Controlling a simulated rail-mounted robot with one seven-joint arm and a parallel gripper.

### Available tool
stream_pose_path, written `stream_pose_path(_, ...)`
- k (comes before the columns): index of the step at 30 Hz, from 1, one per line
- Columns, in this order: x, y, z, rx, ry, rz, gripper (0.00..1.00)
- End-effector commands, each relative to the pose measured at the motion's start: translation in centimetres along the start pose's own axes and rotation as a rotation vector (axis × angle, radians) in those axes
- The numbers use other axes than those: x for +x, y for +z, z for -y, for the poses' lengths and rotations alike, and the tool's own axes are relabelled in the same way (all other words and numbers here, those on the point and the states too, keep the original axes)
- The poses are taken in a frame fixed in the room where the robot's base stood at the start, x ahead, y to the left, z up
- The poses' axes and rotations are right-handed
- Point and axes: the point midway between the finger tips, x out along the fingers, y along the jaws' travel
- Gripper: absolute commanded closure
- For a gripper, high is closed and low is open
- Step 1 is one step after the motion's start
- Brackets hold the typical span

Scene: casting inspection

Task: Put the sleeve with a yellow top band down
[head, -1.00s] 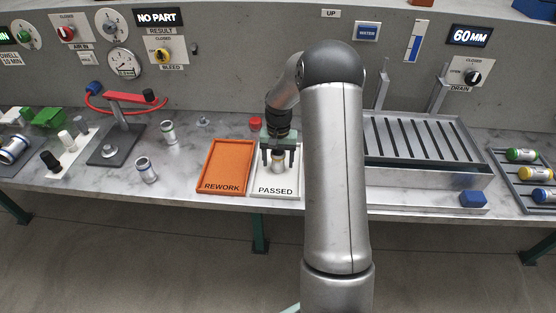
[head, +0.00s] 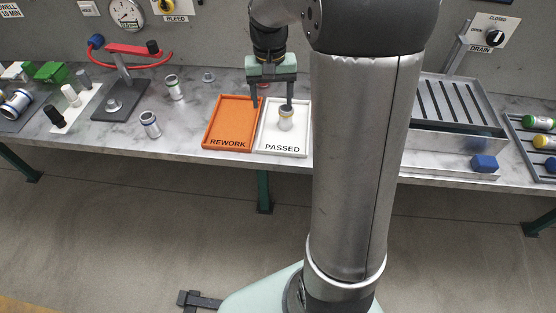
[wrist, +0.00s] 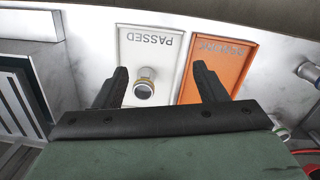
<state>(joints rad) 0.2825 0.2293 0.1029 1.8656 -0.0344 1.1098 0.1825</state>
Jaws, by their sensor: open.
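The sleeve with a yellow top band (head: 286,119) stands upright in the white PASSED tray (head: 268,151). The sleeve also shows in the wrist view (wrist: 145,84), between the finger lines and nearer the left finger there. My gripper (head: 272,106) is open and empty, above and behind the sleeve in the head view, its fingers apart from it. The gripper also shows in the wrist view (wrist: 163,78) with both fingers spread wide.
The orange REWORK tray (head: 230,123) lies empty just left of the PASSED tray. Two other metal sleeves stand on the bench, one (head: 150,125) nearer the front edge and one (head: 175,88) farther back.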

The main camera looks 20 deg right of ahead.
Motion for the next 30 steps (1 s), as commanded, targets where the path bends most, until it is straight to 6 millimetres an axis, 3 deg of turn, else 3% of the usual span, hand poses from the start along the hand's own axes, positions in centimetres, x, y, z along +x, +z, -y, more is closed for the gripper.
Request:
stream_pose_path(1, -0.7, 3.6, 0.8, -0.053, 0.006, -0.022, 0.35)
stream_pose_path(6, -0.1, 13.9, 1.7, -0.210, 0.003, -0.073, 0.35)
stream_pose_path(9, 1.2, 18.4, 1.5, -0.280, -0.004, -0.095, 0.35)
stream_pose_path(12, 2.3, 21.3, 1.3, -0.327, -0.012, -0.108, 0.35)
stream_pose_path(17, 3.2, 23.1, 1.0, -0.357, -0.018, -0.115, 0.35)
stream_pose_path(30, 3.2, 23.1, 1.0, -0.356, -0.018, -0.114, 0.35)
